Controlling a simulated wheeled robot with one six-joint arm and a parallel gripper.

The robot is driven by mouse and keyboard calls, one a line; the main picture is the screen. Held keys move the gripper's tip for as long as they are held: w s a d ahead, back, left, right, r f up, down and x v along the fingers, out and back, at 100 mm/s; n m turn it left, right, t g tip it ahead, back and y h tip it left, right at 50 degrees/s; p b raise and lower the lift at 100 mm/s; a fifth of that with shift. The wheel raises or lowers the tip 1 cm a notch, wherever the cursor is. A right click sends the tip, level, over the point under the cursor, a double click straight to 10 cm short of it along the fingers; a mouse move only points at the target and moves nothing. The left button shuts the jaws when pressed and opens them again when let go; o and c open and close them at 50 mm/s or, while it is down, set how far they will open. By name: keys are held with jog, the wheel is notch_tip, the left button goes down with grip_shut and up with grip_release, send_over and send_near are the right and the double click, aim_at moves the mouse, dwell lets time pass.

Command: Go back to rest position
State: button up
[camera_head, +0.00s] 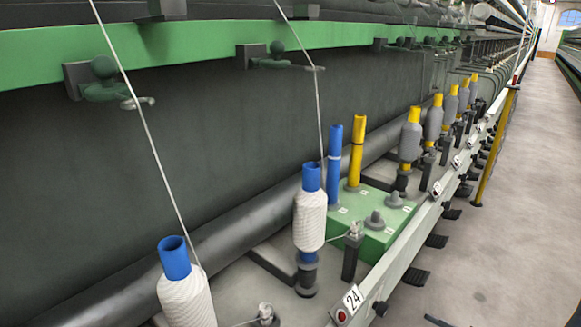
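My gripper does not show in the head view, so its pose and whether it holds anything are hidden. A blue tube wound with white yarn (310,221) stands upright on a spindle in the middle. A second white-wound blue bobbin (187,298) stands at the lower left, cut off by the bottom edge. A green box (365,240) behind the rail carries an empty blue tube (335,165), an empty yellow tube (356,152) and two bare grey pegs (375,220).
A row of yellow tubes with grey yarn (411,138) recedes to the right. The machine rail (400,255) carries a "24" label (352,299), with dark pedals (416,276) beside it. A yellow post (494,148) stands along the rail.

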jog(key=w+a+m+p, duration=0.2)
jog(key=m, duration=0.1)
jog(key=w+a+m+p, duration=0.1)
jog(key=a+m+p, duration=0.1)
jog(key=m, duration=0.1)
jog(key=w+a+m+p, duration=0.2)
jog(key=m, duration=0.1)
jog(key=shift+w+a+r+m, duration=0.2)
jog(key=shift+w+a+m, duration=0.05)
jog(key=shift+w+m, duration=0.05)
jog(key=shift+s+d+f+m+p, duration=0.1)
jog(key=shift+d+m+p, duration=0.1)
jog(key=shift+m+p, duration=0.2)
jog(key=p, duration=0.1)
send_near(386, 311)
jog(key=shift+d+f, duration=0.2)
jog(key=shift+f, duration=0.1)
